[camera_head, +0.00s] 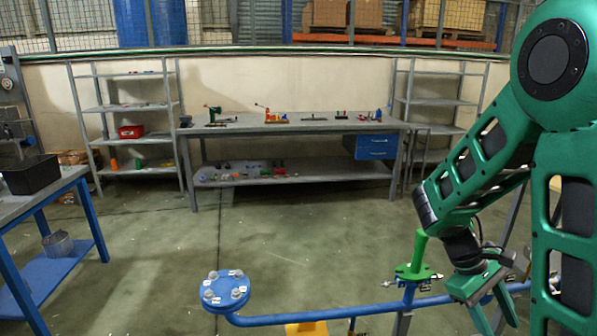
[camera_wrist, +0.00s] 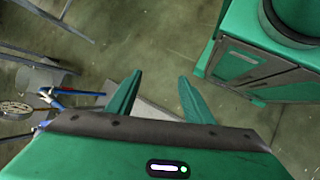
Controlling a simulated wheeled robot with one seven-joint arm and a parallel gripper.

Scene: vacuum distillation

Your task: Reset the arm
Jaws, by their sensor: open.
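My green arm comes down on the right side of the head view. My gripper (camera_head: 493,310) hangs at its end, low at the right, with its fingers pointing down. In the wrist view my gripper (camera_wrist: 160,88) shows two green fingers spread apart with nothing between them. The floor and a pale flat surface show beyond them. The gripper is just right of a green valve-like fitting (camera_head: 416,262) on a blue pipe (camera_head: 340,309). I cannot tell whether they touch; they look apart.
A blue round flange (camera_head: 226,290) with several small pieces on it ends the pipe at left. A blue-legged table (camera_head: 40,200) with a black bin (camera_head: 32,175) stands at far left. A workbench (camera_head: 290,127) and shelves (camera_head: 125,107) line the back wall. Open floor lies between.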

